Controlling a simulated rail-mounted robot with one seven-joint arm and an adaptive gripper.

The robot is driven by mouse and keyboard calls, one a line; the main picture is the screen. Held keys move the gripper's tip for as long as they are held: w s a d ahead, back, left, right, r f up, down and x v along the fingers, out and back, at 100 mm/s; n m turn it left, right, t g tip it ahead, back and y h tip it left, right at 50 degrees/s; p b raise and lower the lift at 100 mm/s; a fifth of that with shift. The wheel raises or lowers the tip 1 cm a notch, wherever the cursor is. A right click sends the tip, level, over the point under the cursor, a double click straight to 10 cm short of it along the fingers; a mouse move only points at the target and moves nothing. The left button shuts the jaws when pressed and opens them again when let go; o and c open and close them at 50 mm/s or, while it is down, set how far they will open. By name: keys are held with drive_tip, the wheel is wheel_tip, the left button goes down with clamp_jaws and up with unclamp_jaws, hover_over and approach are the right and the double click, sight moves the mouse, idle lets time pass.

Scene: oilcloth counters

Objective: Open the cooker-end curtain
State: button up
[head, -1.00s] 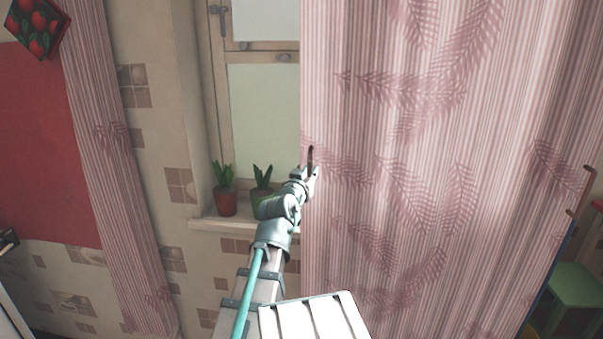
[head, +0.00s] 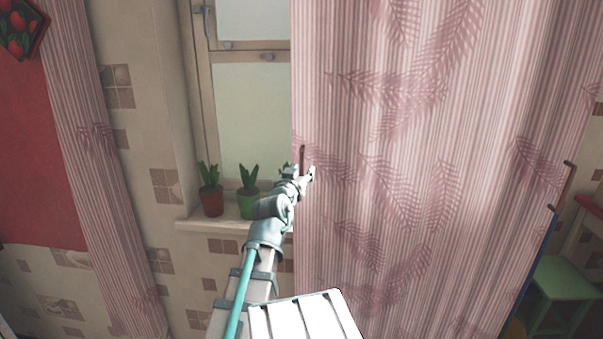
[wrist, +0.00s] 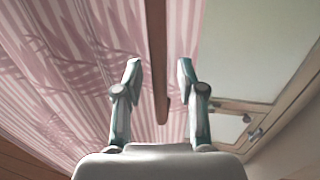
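A wide pink striped curtain (head: 420,180) with leaf prints hangs across the right part of the window. A thin brown handle (head: 302,158) stands upright at its left edge. Another brown handle (head: 569,182) is at its right edge. My gripper (head: 303,173) is at the left edge handle. In the wrist view, my gripper (wrist: 159,66) has its fingers apart, with the brown handle (wrist: 158,60) running between them. I see gaps on both sides, so it is not clamped. A narrow pink curtain (head: 95,150) hangs at the left. I cannot tell which is the cooker end.
The window (head: 250,110) is uncovered left of the wide curtain. Potted plants (head: 211,195) stand on the sill (head: 212,224), close left of my gripper. A green stool (head: 566,283) and a red-topped table (head: 592,205) are at the right.

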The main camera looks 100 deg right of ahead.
drive_tip(key=v, duration=0.7)
drive_tip(key=shift+w+a, duration=0.15)
drive_tip(key=shift+a, duration=0.05)
idle(0.3)
